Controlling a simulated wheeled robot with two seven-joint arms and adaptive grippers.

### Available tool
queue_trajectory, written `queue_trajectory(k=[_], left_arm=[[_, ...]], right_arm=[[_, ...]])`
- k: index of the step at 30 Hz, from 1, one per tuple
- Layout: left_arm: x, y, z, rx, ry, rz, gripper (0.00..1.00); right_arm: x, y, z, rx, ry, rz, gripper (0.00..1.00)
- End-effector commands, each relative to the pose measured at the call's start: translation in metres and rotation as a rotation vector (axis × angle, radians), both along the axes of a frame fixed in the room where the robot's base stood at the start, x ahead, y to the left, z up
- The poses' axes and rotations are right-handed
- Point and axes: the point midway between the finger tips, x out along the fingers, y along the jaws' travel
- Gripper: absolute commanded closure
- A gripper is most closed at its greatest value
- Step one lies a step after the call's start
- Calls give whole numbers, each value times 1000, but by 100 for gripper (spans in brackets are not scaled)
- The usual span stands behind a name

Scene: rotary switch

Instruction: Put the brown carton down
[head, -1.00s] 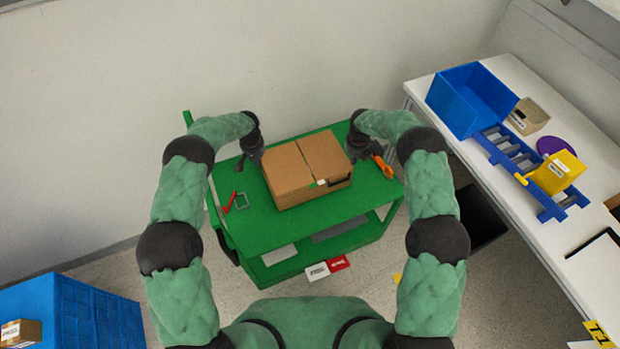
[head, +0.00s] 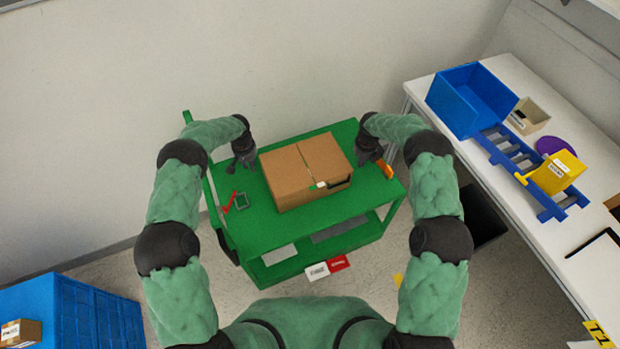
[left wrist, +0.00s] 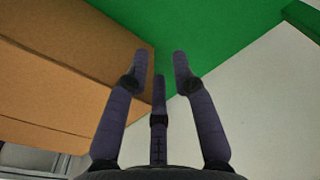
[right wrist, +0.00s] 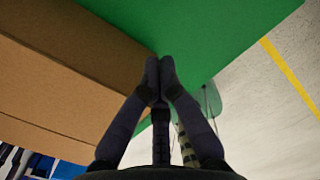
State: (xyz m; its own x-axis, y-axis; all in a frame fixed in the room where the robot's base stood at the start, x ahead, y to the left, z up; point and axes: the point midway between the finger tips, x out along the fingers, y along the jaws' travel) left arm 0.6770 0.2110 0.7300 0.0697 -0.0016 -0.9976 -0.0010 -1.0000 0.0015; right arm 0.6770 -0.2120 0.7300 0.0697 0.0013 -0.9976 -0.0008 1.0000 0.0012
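The brown carton (head: 305,178) rests on the top of the green cart (head: 270,228), its flaps closed. It also fills the left side of the left wrist view (left wrist: 60,80) and of the right wrist view (right wrist: 60,75). My left gripper (head: 243,162) is beside the carton's left side, apart from it, with its fingers spread and nothing between them. My right gripper (head: 370,154) is beside the carton's right side. In the right wrist view its fingertips (right wrist: 160,65) are together, with nothing seen between them, near the carton's edge.
A red and a dark green item (head: 235,203) lie on the cart's left part, and an orange item (head: 385,169) on its right. The white table (head: 540,215) at right holds a blue bin (head: 470,98) and a yellow box (head: 560,172). A wall stands behind the cart.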

Motion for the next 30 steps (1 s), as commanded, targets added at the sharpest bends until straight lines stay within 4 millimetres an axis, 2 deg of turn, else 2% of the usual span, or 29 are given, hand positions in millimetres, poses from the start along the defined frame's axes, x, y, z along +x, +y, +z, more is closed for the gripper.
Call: queue_trajectory(k=[1,2,4,5,22,26,30], left_arm=[[0,0,0,0,0,0,74],[0,1,0,1,-1,0,74],[0,1,0,1,-1,1,74],[0,1,0,1,-1,1,74],[1,1,4,2,-2,1,74],[0,1,17,2,-3,1,74],[-1,2,43,2,-4,1,74]], right_arm=[[0,0,0,0,0,0,100],[0,0,0,-1,0,0,95],[0,-1,0,-1,0,0,75],[0,-1,0,-1,0,0,74],[0,-1,0,-1,-1,-1,74],[0,-1,0,-1,-1,-1,74],[0,-1,0,-1,-1,-1,74]])
